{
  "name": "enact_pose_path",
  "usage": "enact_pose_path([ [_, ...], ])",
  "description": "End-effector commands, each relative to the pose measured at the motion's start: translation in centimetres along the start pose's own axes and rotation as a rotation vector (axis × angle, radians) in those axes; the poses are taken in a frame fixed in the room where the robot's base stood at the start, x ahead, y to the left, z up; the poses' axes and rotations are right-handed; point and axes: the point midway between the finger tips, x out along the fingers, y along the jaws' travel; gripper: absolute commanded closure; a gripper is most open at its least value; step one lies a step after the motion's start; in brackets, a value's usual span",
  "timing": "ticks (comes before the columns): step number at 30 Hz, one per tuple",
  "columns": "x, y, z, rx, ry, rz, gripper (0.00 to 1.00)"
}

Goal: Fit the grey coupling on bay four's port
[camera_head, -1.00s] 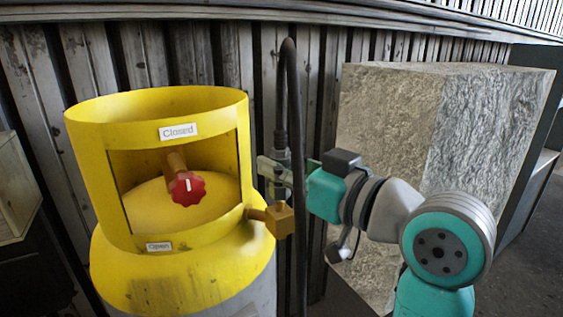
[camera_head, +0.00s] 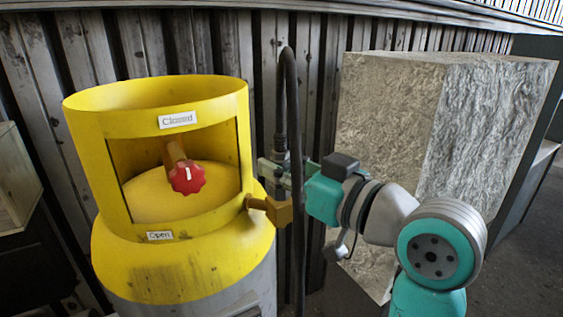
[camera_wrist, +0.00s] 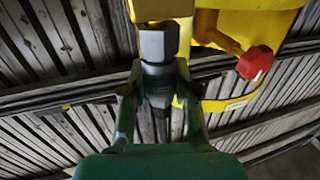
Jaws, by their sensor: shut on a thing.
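The grey coupling (camera_head: 280,170) is on the end of a black hose and points down. My gripper (camera_head: 283,173) is shut on it from the right. In the head view it sits just above the brass port (camera_head: 279,212) on the side of the yellow cylinder (camera_head: 185,265), with a small gap at most. In the wrist view the coupling (camera_wrist: 158,42) stands between my fingers (camera_wrist: 158,92), its end overlapping the brass port (camera_wrist: 160,10). I cannot tell whether they touch. No bay number is legible.
The black hose (camera_head: 291,80) arches over the coupling and hangs down past the port. A red valve knob (camera_head: 187,178) sits inside the yellow collar, between "Closed" and "Open" labels. A large stone block (camera_head: 440,120) stands behind my arm. A ribbed wall (camera_head: 205,55) is behind.

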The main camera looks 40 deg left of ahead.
Motion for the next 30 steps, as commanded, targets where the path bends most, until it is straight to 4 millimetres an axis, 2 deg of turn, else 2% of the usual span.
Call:
enact_pose_path([
  [7, 0.0, 0.0, 0.5, -0.001, 0.001, 0.000, 1.00],
  [8, 0.0, 0.0, 0.5, -0.001, 0.001, 0.000, 0.64],
  [10, 0.0, 0.0, 0.5, -0.001, 0.001, 0.000, 0.47],
  [11, 0.0, 0.0, 0.5, -0.001, 0.001, 0.000, 0.42],
  [22, -0.4, 0.1, 0.5, 0.000, 0.000, 0.001, 0.42],
  [26, -1.9, 0.1, 0.5, 0.000, -0.001, 0.003, 0.42],
  [30, -4.7, 0.2, 0.5, -0.002, 0.000, 0.005, 0.42],
])
